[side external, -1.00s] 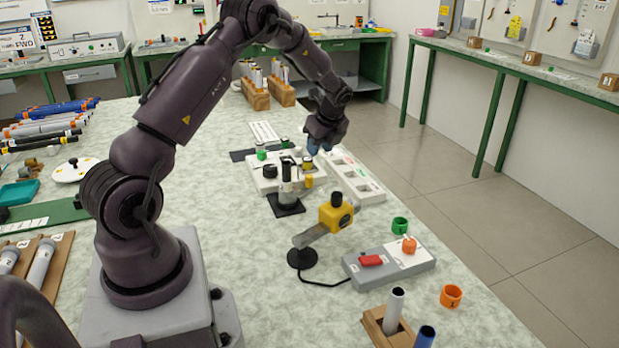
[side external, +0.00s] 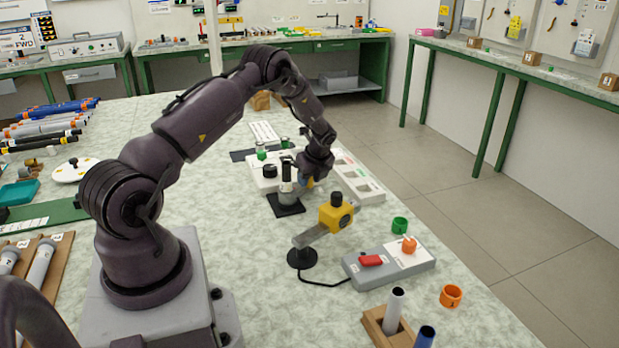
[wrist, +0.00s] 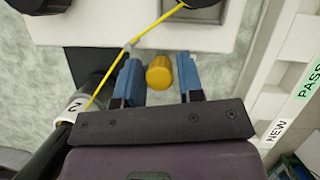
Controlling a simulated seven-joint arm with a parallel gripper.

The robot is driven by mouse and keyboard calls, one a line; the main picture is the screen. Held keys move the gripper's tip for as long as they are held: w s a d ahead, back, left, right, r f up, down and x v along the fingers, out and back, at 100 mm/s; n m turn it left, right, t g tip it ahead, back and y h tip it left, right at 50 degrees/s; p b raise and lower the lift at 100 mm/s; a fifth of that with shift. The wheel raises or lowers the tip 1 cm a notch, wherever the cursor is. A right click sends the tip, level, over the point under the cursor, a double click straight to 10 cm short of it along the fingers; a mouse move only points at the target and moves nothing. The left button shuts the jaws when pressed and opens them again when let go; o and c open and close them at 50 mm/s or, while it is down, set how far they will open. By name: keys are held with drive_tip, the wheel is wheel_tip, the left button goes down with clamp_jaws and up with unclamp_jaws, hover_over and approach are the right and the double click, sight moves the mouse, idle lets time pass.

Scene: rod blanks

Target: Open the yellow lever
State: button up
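A yellow cylindrical knob (wrist: 159,73) shows between the two blue fingers of my gripper (wrist: 158,58) in the wrist view. It looks like the end of the yellow lever, but how it joins the rest is not visible. The fingers are open, with a small gap to the knob on the left and a wider one on the right. In the side external view my gripper (side external: 308,182) is low beside the upright grey post (side external: 286,185) on a black base, and my wrist hides most of the knob's surroundings.
A thin yellow strand (wrist: 109,72) crosses the wrist view. A white compartment tray (side external: 362,185) lies right of my gripper. A yellow block on a grey arm (side external: 335,213) and a grey box with a red switch (side external: 389,262) stand nearer the camera.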

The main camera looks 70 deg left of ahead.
drive_tip(key=shift+c, duration=0.2)
clamp_jaws()
